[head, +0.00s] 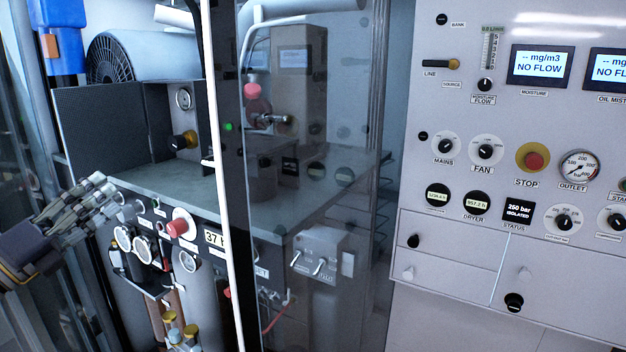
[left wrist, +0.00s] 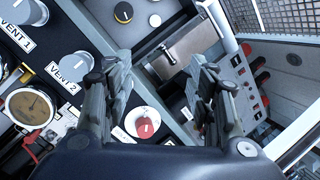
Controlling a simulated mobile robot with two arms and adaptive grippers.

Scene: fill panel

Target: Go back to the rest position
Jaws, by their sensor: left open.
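My left gripper (head: 118,197) comes in from the left in the head view, in front of the left machine's lower panel. In the left wrist view its two fingers (left wrist: 162,72) stand apart with nothing between them. A red-topped knob on a white disc (head: 181,226) is just right of the fingertips in the head view. A red knob (left wrist: 143,127) shows between the fingers in the left wrist view, beyond them. I cannot tell the exact gap between fingers and panel. My right gripper is in neither view.
A clear door (head: 310,190) with a white edge post (head: 222,180) stands right of my left arm. The control panel (head: 455,185) with dials and a red stop button (head: 533,160) fills the right side. Knobs labelled VENT 2 (left wrist: 75,67) lie close to the left finger.

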